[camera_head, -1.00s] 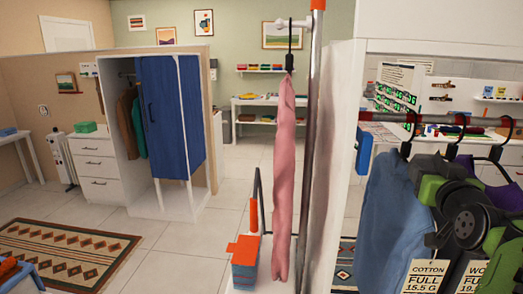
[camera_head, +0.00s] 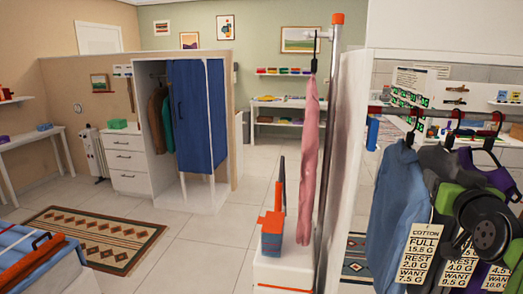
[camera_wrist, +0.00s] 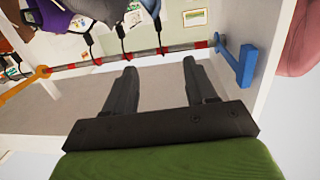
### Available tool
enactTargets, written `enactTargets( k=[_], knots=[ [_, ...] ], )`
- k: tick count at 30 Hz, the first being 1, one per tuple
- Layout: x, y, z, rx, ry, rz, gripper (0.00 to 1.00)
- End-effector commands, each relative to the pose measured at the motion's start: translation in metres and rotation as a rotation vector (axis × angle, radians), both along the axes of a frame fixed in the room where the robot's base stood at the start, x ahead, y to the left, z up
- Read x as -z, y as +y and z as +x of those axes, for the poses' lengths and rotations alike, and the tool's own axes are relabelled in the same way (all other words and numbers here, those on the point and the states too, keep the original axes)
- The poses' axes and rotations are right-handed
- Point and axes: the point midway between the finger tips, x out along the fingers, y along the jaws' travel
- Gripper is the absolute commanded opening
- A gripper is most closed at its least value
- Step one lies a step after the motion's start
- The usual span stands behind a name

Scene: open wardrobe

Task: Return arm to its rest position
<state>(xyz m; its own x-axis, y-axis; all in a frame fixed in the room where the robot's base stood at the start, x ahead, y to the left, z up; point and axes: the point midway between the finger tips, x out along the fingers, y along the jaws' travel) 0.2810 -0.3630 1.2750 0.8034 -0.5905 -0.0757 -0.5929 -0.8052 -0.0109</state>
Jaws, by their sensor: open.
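My gripper (camera_wrist: 160,70) shows in the wrist view with its two dark fingers spread and nothing between them. Its fingers point toward a rail (camera_wrist: 130,60) with red bands, where several black hanger hooks hang. In the head view, part of my green and black arm (camera_head: 485,218) stands at the right, in front of the hanging garments. The fingers cannot be made out there. A blue garment (camera_head: 398,210) with a cotton tag (camera_head: 418,250) hangs just left of the arm. Darker garments behind are partly hidden by the arm.
In the wrist view, a blue bracket (camera_wrist: 238,66) is at the rail's right end and an orange piece (camera_wrist: 22,84) at its left. A pink garment (camera_head: 309,160) hangs by a pole (camera_head: 328,130). Open floor (camera_head: 215,230) lies beyond, with a patterned rug (camera_head: 95,237).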

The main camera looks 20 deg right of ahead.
Motion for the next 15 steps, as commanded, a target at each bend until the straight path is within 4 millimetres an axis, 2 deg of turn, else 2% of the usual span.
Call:
enactTargets(
  k=[8, 11, 15],
  knots=[
    [0.009, 0.050, 0.024, -0.099, 0.064, 0.077, 0.56],
    [0.015, 0.076, 0.033, -0.147, 0.101, 0.113, 0.56],
    [0.029, 0.126, 0.043, -0.236, 0.184, 0.176, 0.56]
  ],
)
